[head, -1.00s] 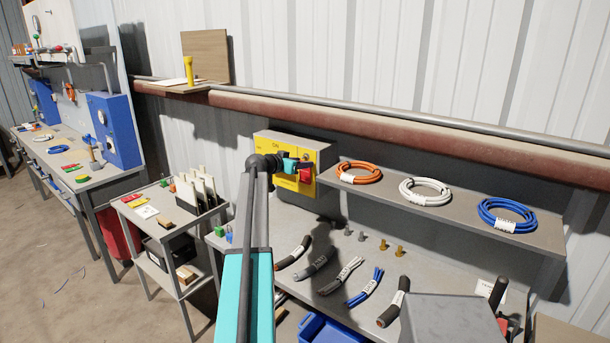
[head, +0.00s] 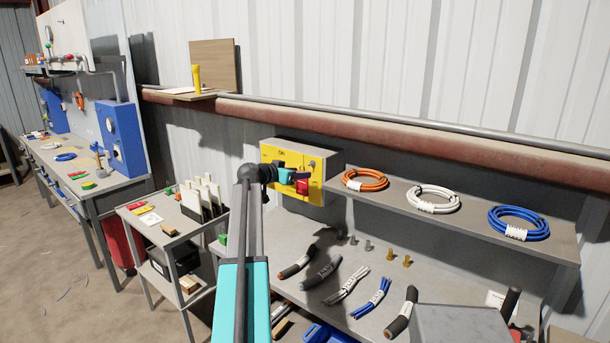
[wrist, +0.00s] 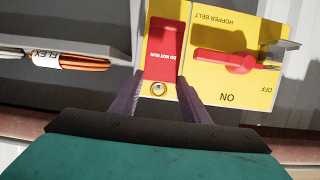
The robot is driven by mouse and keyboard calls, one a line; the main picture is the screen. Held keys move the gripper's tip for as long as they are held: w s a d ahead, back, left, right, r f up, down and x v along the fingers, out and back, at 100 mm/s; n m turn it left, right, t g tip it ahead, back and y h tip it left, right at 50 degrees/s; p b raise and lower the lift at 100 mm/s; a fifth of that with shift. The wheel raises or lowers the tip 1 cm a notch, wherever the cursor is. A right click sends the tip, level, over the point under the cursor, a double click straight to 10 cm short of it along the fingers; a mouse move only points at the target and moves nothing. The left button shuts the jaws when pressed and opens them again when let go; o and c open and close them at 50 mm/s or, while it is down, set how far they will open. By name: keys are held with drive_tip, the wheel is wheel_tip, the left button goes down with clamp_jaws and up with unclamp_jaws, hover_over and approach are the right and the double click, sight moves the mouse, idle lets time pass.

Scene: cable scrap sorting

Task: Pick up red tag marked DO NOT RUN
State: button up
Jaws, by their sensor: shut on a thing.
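The red tag (wrist: 162,52), lettered DO NOT RUN, is in front of the yellow switch panel (wrist: 262,98) and appears upside down in the wrist view. Its pale end with a metal eyelet lies between my fingers. My gripper (wrist: 162,80) is shut on the tag, one dark finger on each side. In the head view my gripper (head: 301,175) is close in front of the panel (head: 315,163), with the red tag (head: 303,187) just below the fingers. Whether the tag touches the panel I cannot tell.
A red switch handle (wrist: 225,60) labelled HOPPER BELT is beside the tag. A shelf with orange (head: 365,180), white (head: 433,199) and blue (head: 518,223) cable coils is right of the panel. Several cable pieces lie on the bench (head: 262,232) below. A cart (head: 165,238) stands left.

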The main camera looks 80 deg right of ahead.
drive_tip(key=w+a+b, duration=0.3)
drive_tip(key=w+a, duration=0.3)
drive_tip(key=a, duration=0.5)
drive_tip(key=shift+w, duration=0.15)
